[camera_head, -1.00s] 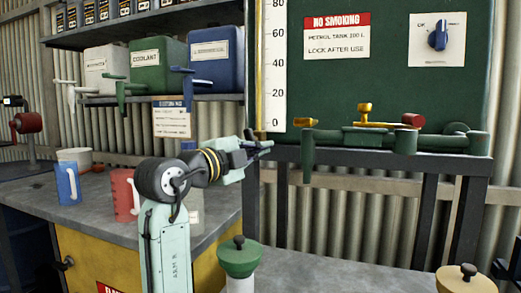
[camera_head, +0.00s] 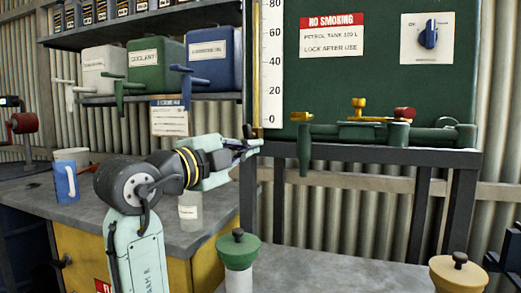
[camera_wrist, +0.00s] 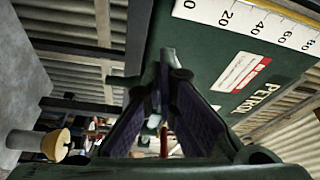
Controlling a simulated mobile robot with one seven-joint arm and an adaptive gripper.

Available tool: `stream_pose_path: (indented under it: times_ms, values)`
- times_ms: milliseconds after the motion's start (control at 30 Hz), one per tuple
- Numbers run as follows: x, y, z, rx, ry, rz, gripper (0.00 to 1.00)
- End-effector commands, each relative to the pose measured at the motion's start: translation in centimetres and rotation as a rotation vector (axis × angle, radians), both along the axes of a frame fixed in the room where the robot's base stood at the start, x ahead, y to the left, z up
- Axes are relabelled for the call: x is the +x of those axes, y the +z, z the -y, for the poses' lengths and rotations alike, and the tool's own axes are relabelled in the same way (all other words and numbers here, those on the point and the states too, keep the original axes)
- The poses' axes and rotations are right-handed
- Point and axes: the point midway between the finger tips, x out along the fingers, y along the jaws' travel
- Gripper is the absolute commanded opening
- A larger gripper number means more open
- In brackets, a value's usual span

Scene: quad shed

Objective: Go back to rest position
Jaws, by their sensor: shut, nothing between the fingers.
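My gripper (camera_head: 250,141) is raised in front of the left edge of the green petrol tank (camera_head: 385,85), with its tip pointing right. In the wrist view its two dark fingers (camera_wrist: 168,78) come together at their tips, with nothing held between them. The tank with its scale and petrol lettering (camera_wrist: 258,85) fills the right of the wrist view. In the head view the gripper appears close to the tank stand's top left corner; I cannot tell how far apart they are.
Pipes and valves (camera_head: 375,133) run along the tank's bottom. A green-lidded container (camera_head: 238,250) and a yellow-lidded one (camera_head: 459,275) stand in front. A blue jug (camera_head: 66,180) is on the workbench (camera_head: 35,195). Coolant and other canisters (camera_head: 156,68) sit on a shelf.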

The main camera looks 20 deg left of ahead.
Motion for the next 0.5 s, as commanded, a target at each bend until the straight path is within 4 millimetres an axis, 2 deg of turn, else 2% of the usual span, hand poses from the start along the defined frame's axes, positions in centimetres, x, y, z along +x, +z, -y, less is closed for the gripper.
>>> stream_pose_path:
  times_ms: [167,500]
  values:
    - [-1.03,-0.17,-0.39,0.001,0.0,-0.002,0.0]
    - [-1.11,-0.13,-0.42,0.0,0.0,-0.002,0.0]
